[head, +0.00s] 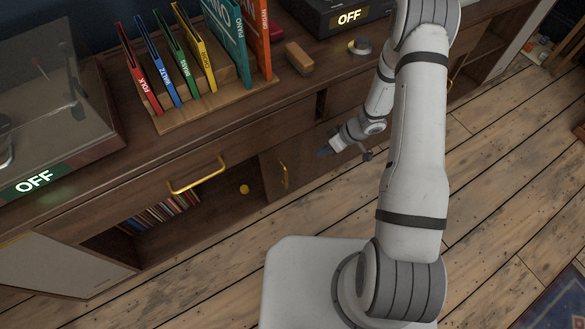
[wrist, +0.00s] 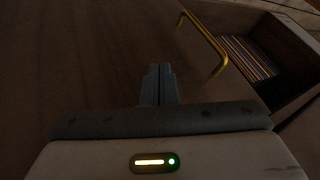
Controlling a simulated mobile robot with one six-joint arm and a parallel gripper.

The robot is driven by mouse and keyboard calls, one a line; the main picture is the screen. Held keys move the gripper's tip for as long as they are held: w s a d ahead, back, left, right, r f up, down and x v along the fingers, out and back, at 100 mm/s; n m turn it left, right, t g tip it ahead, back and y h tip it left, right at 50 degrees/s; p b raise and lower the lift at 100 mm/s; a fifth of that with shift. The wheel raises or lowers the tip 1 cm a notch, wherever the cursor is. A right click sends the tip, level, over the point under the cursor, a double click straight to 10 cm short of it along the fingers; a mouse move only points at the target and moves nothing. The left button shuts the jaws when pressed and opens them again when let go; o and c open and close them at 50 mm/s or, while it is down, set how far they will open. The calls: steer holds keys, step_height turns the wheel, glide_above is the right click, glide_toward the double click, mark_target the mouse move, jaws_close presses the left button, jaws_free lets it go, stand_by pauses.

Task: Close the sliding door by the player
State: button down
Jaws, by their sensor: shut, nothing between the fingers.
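My gripper (head: 325,152) is shut and empty, in front of the cabinet to the right of the handle. In the wrist view the shut fingers (wrist: 158,84) point at a dark wood panel. A brass handle (wrist: 204,45) is up and right of them, apart from them, with records (wrist: 248,57) beyond. Contact with the panel cannot be told.
The record player (head: 50,110) with a clear lid and an OFF sign stands on the cabinet top at left. A drawer with a brass handle (head: 197,178) is above the open compartment. Coloured sleeves (head: 190,65) stand in a wooden rack. The floor in front is clear.

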steer(key=s+a+f+b, duration=0.5)
steer(key=a+f, duration=0.4)
steer(key=shift+a+g, duration=0.2)
steer(key=shift+g, duration=0.2)
